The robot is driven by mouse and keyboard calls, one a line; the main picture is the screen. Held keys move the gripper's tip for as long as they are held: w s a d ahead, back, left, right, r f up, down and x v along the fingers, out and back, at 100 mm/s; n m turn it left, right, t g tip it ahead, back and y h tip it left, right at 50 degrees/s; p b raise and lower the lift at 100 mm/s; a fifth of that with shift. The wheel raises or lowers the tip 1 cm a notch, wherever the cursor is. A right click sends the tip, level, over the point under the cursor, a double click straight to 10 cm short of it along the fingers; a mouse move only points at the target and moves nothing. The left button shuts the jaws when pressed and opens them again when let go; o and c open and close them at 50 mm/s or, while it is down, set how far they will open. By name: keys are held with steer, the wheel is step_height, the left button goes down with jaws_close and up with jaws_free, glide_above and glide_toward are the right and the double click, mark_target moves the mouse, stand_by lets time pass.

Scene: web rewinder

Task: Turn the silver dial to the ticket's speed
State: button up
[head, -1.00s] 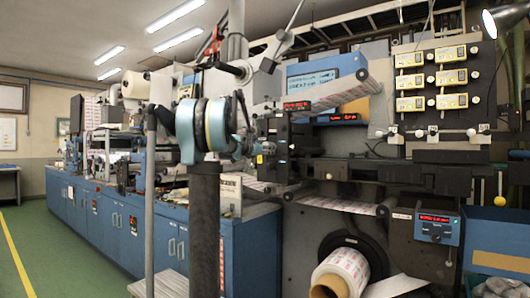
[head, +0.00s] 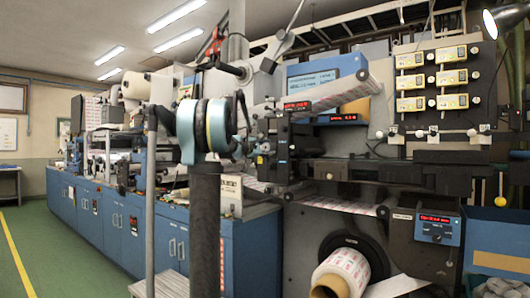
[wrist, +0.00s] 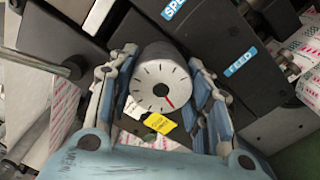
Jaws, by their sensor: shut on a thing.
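The silver dial (wrist: 158,82) is a short round knob with a pale face, black tick marks and a red pointer line, seen in the wrist view. The red line points to the lower right. My gripper (wrist: 162,60) is shut on the dial, one finger on each side of it. A small yellow tag (wrist: 160,123) with tiny dark print shows just below the dial face; I cannot read it. In the head view my gripper (head: 262,150) is at the machine's dark control block (head: 285,138). The dial cannot be made out there.
A blue "SPEED" label (wrist: 174,7) and a "FEED" label (wrist: 240,63) sit on dark blocks by the dial. A metal rod (wrist: 50,65) is at the left. A printed web (head: 335,205) and paper roll (head: 343,272) are lower down. Green floor (head: 45,250) is clear at the left.

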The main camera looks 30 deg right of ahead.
steer(key=shift+m, duration=0.4)
steer(key=o, duration=1.1)
steer(key=v, duration=1.2)
steer(key=shift+f, duration=0.15)
